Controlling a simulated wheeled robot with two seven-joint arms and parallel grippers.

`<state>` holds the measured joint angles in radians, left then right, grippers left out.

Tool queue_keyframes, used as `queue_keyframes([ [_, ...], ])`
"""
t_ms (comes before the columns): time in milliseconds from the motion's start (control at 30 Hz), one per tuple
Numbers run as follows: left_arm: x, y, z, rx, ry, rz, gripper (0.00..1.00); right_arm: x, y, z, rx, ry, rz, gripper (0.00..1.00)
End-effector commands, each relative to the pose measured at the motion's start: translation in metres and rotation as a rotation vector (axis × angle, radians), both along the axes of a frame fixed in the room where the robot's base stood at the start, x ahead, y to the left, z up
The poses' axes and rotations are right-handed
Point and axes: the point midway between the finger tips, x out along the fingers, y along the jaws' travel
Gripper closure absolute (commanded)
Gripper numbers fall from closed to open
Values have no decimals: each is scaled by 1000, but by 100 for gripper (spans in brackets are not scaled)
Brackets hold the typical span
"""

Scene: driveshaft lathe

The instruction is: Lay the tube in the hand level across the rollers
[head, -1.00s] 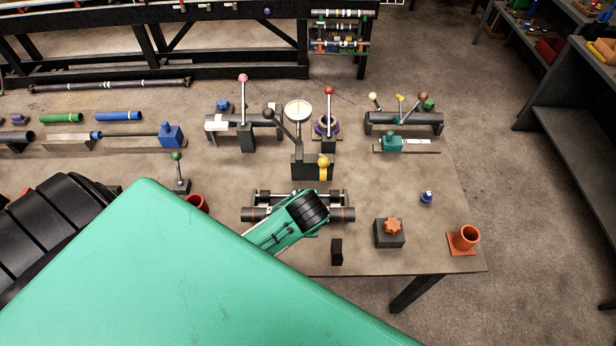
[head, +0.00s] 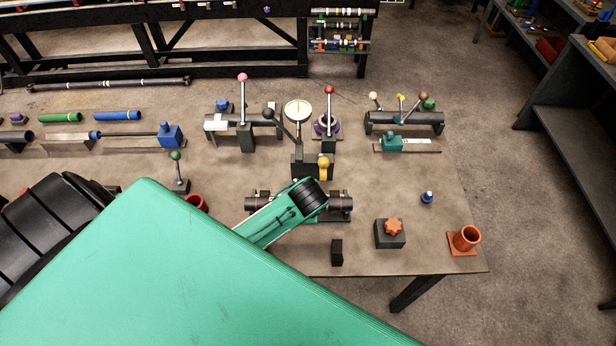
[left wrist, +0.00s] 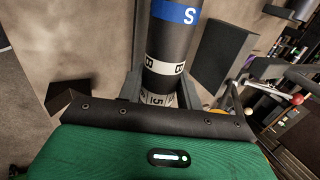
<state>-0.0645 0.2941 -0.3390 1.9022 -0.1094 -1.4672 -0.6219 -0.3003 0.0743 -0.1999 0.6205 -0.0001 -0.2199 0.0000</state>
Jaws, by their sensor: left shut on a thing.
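My left gripper (head: 312,195) is in the middle of the head view, reaching in over the front of the bench, shut on the dark tube. In the left wrist view the tube (left wrist: 171,45) has a blue band and pale lettered bands between the fingers. My right gripper is not in view.
Behind the hand stands a dial gauge (head: 298,112) with levers. A black block (head: 337,252) stands just in front, near the bench edge. A red cup (head: 196,203) is left.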

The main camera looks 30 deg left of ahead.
Motion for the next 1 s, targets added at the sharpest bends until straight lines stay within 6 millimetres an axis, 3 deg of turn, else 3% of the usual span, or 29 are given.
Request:
queue_keyframes([
  [733,46,29,-16,1,-3,1,100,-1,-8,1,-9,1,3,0],
  [1000,46,28,-35,1,-2,0,100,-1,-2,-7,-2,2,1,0],
])
